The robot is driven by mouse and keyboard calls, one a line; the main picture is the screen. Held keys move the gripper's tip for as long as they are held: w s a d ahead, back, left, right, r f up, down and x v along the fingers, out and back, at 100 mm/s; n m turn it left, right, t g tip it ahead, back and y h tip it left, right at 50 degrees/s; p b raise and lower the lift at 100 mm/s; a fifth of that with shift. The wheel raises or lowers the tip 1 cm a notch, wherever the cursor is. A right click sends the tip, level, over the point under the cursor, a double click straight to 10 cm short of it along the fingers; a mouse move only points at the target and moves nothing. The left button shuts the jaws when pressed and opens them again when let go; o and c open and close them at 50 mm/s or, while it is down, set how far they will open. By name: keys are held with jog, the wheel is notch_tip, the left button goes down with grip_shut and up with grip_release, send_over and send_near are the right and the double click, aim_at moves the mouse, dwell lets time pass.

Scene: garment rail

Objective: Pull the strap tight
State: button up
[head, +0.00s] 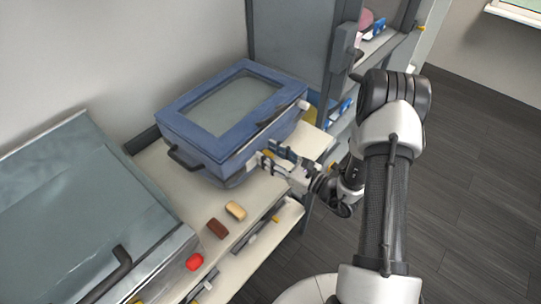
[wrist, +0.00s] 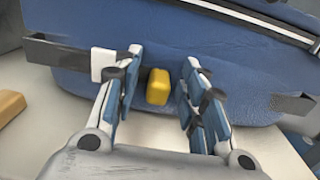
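A blue case (head: 190,135) with a clear window in its lid stands on the pale shelf. In the wrist view its blue side (wrist: 225,70) fills the upper part. A dark strap (wrist: 60,52) runs along that side at the left to a white buckle piece (wrist: 103,64). Another dark band (wrist: 292,104) shows at the right. A small yellow block (wrist: 158,86) is against the case between my fingers, with a gap on each side. My gripper (wrist: 158,85) is open around it; in the head view my gripper (head: 272,160) is at the case's near right side.
A brown block (head: 217,228), a tan block (head: 236,210) and a red piece (head: 194,262) lie on the shelf's front. A grey-lidded box (head: 75,215) stands at the left. A grey cabinet (head: 290,45) with shelves rises behind. Open floor is at the right.

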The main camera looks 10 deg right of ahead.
jog(key=shift+c, duration=0.5)
grip_shut()
dwell(0.3)
